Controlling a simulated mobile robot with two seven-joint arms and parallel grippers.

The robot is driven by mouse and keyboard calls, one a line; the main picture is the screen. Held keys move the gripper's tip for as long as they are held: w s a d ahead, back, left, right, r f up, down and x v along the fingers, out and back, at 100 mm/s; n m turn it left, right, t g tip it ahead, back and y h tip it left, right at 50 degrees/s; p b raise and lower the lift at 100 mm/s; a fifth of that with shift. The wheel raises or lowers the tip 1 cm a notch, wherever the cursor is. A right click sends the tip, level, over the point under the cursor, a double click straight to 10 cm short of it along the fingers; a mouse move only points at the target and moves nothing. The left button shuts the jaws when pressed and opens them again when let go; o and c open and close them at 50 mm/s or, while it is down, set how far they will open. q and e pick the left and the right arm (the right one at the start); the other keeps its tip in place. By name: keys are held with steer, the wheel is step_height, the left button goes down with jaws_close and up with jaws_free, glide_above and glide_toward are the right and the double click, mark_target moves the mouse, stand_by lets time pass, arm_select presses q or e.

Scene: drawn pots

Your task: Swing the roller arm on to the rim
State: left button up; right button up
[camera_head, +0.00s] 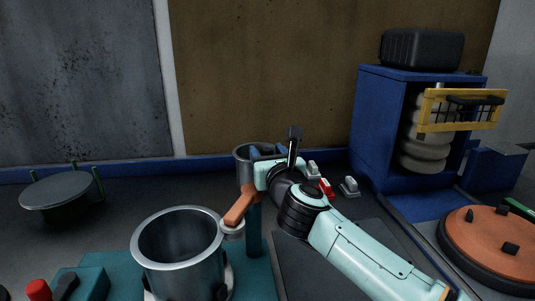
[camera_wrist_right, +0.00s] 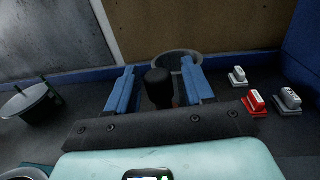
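The metal pot (camera_head: 180,250) stands open at the lower left of centre in the head view. The orange roller arm (camera_head: 240,206) sits at the top of a teal post (camera_head: 254,232) right of the pot. Its grey roller (camera_head: 232,230) appears close beside the right rim; I cannot tell whether they touch. My right gripper (camera_head: 268,151) is beyond the post top, its body partly covering the arm's far end. In the right wrist view, its blue fingers (camera_wrist_right: 160,88) stand apart on either side of a black knob (camera_wrist_right: 158,84), with gaps showing. My left gripper is not in view.
Behind my gripper stands another metal pot (camera_head: 243,155). Red and grey small blocks (camera_head: 327,188) lie to its right. A blue cabinet (camera_head: 380,130) and an orange disc (camera_head: 490,240) are at the right. A round dark plate (camera_head: 60,190) is at the left.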

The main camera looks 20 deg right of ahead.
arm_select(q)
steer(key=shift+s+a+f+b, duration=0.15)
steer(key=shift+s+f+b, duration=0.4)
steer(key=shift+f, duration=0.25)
arm_select(e)
steer(key=s+a, duration=0.2)
steer(key=s, duration=1.1)
steer(key=shift+a, duration=0.15)
steer(key=shift+s, duration=0.1)
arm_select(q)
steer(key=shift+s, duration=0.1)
